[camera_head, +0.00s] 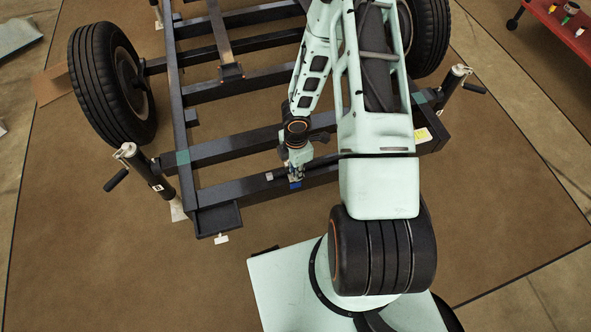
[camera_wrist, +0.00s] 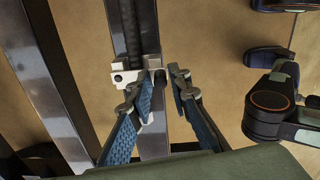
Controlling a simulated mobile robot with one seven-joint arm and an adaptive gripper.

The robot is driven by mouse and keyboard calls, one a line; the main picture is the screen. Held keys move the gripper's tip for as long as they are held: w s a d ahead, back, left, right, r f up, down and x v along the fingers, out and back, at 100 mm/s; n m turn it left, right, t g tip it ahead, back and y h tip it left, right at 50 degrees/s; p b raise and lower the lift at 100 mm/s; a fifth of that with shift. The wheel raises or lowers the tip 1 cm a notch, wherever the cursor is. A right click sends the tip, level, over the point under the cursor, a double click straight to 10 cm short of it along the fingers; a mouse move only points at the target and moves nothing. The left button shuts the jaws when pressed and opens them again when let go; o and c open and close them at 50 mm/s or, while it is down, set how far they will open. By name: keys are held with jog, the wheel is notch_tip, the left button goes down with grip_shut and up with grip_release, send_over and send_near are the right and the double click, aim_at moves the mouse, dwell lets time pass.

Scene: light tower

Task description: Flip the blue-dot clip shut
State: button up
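My gripper (camera_head: 295,173) is down at the front crossbar of the dark trailer frame (camera_head: 230,190). In the wrist view my gripper (camera_wrist: 166,80) has its two blue-padded fingers apart, with nothing gripped between them. A pale metal clip or bracket (camera_wrist: 128,77) sits on the dark rail at the left fingertip; I cannot tell whether it touches the finger. Its small mark looks dark, and I cannot make out a blue dot or whether it is shut. A small blue patch (camera_head: 295,185) shows below my gripper in the head view; it may be a finger pad or a marking.
A grey fitting (camera_head: 269,176) sits on the crossbar left of my gripper. Jack stands with cranks rise at the left (camera_head: 145,170) and right (camera_head: 452,85) frame corners. A wheel (camera_head: 110,85) stands at left. A red table (camera_head: 565,25) is at upper right.

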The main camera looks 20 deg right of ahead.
jog(key=shift+o, duration=1)
jog(key=shift+r, duration=0.1)
notch_tip(320, 180, up, 12)
